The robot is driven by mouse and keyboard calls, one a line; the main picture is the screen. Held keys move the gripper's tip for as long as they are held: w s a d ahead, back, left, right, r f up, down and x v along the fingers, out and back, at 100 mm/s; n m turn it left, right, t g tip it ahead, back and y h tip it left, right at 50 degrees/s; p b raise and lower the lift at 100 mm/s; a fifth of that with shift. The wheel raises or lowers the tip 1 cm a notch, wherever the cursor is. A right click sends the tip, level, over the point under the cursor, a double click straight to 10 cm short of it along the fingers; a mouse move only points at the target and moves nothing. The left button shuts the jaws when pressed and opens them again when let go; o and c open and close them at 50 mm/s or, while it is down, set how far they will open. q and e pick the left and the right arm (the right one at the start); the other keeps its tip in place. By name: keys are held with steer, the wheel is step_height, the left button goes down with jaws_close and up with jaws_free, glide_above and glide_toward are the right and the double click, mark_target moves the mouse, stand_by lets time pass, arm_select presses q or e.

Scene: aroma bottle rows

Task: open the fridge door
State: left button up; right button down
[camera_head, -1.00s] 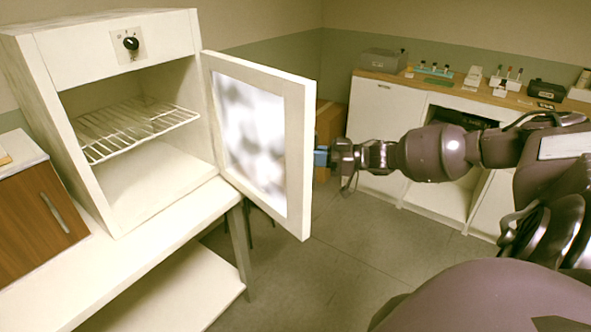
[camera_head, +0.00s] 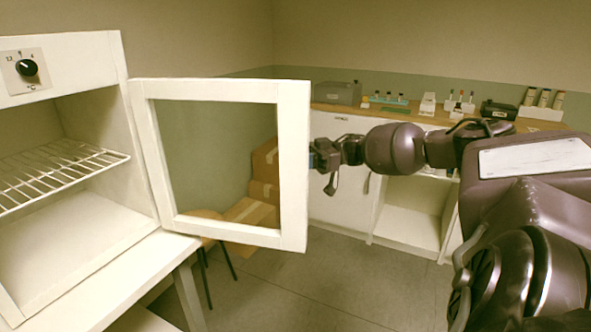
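The white fridge (camera_head: 65,112) stands at the left with its inside exposed. Its door (camera_head: 293,165), a white frame around a glass pane, stands swung wide open to the right. My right gripper (camera_head: 312,160) is at the outer edge of the door, partly hidden behind the frame. Its fingertips are too hidden to tell whether they are open or shut, or whether they touch the door. My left gripper is not in view.
A wire shelf (camera_head: 60,170) is inside the fridge. Cardboard boxes (camera_head: 265,175) show through the door's glass. A wooden-topped counter (camera_head: 400,113) with small bottles and racks runs along the back wall. The grey floor (camera_head: 310,285) is clear in the middle.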

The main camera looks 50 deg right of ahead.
steer(key=shift+w+d, duration=0.2)
steer(key=shift+d, duration=0.15)
steer(key=shift+r, duration=0.1)
steer(key=c, duration=1.2)
jaws_free()
steer(key=shift+w+a, duration=0.1)
steer(key=b+v, duration=0.1)
steer(key=v, duration=1)
